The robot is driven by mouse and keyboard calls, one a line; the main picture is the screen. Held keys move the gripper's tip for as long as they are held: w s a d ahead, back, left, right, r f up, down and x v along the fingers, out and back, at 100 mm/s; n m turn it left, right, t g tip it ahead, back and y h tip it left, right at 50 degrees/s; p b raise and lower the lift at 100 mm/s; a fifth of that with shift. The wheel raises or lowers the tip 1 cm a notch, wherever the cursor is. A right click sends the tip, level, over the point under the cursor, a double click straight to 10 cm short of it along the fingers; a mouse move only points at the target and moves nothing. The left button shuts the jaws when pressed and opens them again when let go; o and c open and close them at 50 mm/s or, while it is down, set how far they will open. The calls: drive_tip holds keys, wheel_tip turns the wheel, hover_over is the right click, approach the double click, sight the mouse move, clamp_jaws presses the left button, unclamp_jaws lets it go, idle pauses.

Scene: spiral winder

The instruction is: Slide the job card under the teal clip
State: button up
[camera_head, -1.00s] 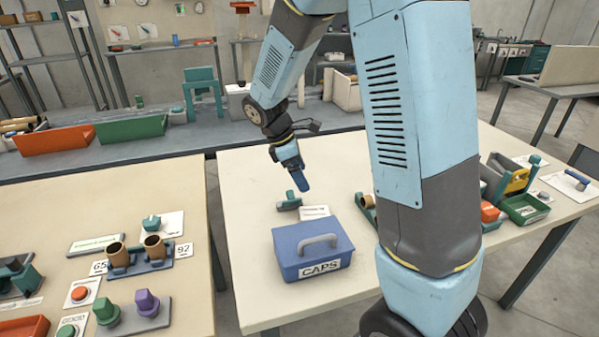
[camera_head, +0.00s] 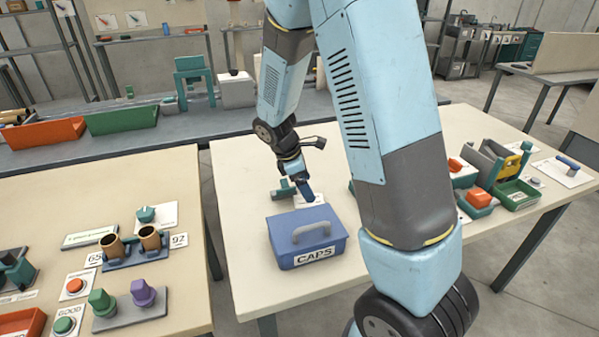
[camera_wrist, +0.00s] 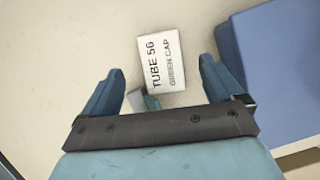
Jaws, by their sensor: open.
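The job card (camera_wrist: 163,62) is white and reads "TUBE 50 GREEN CAP". It lies on the cream table, and in the head view part of it (camera_head: 312,200) shows beside my gripper (camera_head: 307,188). The teal clip (camera_head: 284,189) sits on the table just left of my gripper in the head view. In the wrist view only a bit of teal (camera_wrist: 152,102) shows at the card's lower end, mostly hidden by my gripper. My gripper (camera_wrist: 157,80) is open, with its blue fingers on either side of the card and apart from it.
A blue box marked CAPS (camera_head: 310,250) stands close in front of the card; it fills the right of the wrist view (camera_wrist: 275,70). The left table holds tubes, knobs and buttons. The table's back middle is clear.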

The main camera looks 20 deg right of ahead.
drive_tip(key=shift+x, duration=2.55)
drive_tip(key=shift+c, duration=0.3)
drive_tip(key=c, duration=1.1)
